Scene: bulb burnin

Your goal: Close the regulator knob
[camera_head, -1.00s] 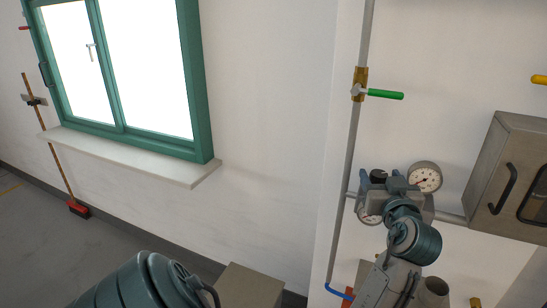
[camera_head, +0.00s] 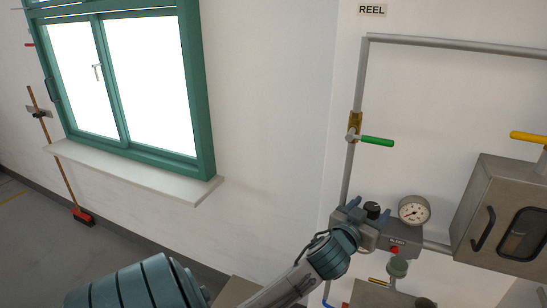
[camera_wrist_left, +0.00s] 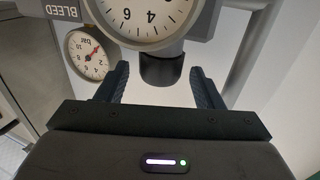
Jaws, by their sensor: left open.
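The regulator's black knob (camera_head: 373,209) is on the pipework at the right of the head view, left of a round white gauge (camera_head: 414,210). My left gripper (camera_head: 366,213) is at the regulator with its fingers open around the knob. In the left wrist view the dark knob (camera_wrist_left: 161,70) lies between the two spread fingertips of the left gripper (camera_wrist_left: 160,76), with a gap on each side. A large gauge (camera_wrist_left: 148,14) is beyond it and a smaller gauge (camera_wrist_left: 88,54) is at left. My right gripper is not in view.
A green-handled valve (camera_head: 376,141) is on the pipe above. A steel cabinet (camera_head: 480,190) stands out from the wall at right. A red button (camera_head: 394,250) is just below the regulator. The window (camera_head: 150,85) and sill are at left, with clear wall between.

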